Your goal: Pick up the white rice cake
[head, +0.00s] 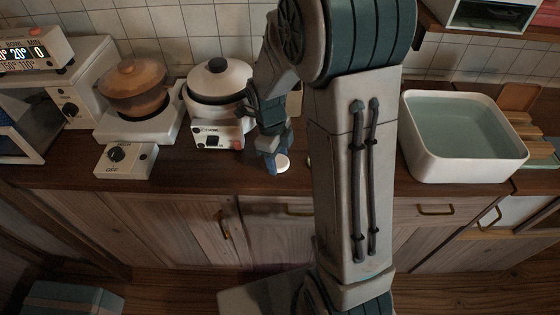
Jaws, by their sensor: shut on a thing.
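The white rice cake (282,163) is a small, round, pale disc at the counter, right below my gripper's fingers. My gripper (272,160) points down beside the rice cooker and is shut on the rice cake. The fingers hide part of the cake's left side. I cannot tell whether the cake touches the wooden counter (225,176) or is held just above it.
A white rice cooker (215,95) stands close left of my gripper. Farther left, a brown pot (135,88) sits on a white burner (125,165). A water-filled white basin (465,160) stands at the right. My arm hides the counter's middle.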

